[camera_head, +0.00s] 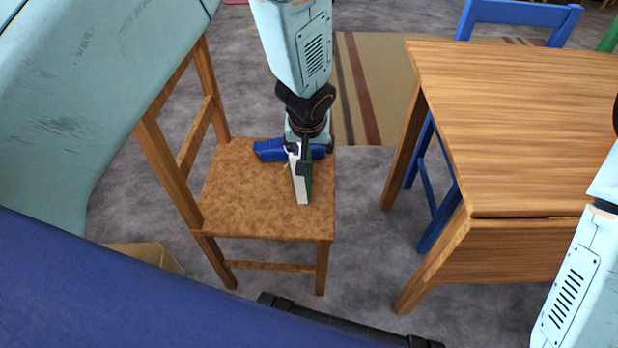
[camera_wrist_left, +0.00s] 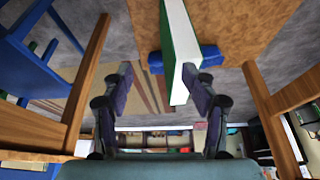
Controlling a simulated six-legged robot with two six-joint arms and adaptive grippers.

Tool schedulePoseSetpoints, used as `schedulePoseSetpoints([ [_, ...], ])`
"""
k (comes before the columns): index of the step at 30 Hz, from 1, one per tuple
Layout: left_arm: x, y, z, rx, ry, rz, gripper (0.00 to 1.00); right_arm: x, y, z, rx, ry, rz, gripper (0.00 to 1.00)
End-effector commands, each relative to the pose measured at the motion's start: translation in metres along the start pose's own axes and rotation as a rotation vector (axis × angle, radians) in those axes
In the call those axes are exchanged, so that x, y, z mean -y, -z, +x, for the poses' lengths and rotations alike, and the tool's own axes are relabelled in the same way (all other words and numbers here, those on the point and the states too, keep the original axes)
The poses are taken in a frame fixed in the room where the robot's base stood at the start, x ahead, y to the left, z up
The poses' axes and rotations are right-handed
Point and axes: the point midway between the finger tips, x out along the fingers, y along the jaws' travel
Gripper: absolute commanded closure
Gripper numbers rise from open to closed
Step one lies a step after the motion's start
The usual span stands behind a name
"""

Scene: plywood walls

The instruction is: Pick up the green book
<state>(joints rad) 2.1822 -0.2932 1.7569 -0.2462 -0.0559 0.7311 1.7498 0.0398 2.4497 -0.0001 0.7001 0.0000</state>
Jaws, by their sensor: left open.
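The green book (camera_head: 301,178) stands upright on the seat of a wooden chair (camera_head: 235,195), with its white page edges and part of a green cover showing. In the left wrist view the book (camera_wrist_left: 180,45) reaches in between the two fingers, closer to the right-hand one. My left gripper (camera_head: 304,160) is at the book from above, and a dark finger overlaps the book's upper part. In the left wrist view the gripper (camera_wrist_left: 165,92) has its fingers well apart, and I see no grip on the book. My right gripper is out of view.
A blue object (camera_head: 270,150) lies on the seat, beside and behind the book. A wooden table (camera_head: 520,120) stands to the right, with a blue chair (camera_head: 520,14) behind it. The chair's backrest (camera_head: 186,150) rises left of the book. A striped rug (camera_head: 375,90) lies behind.

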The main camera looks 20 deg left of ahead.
Motion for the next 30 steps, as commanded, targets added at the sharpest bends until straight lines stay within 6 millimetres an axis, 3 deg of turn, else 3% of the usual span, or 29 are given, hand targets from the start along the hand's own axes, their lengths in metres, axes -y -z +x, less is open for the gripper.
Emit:
schedulePoseSetpoints([
  [8, 0.0, -0.003, 0.007, 0.001, 0.0, 0.0, 0.42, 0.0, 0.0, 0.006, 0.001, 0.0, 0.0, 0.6],
  [20, 0.001, -0.004, 0.037, 0.004, 0.002, -0.002, 0.42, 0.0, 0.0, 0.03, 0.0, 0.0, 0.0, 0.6],
  [30, 0.003, -0.007, 0.074, 0.005, 0.002, -0.004, 0.42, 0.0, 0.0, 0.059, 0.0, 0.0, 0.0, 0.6],
])
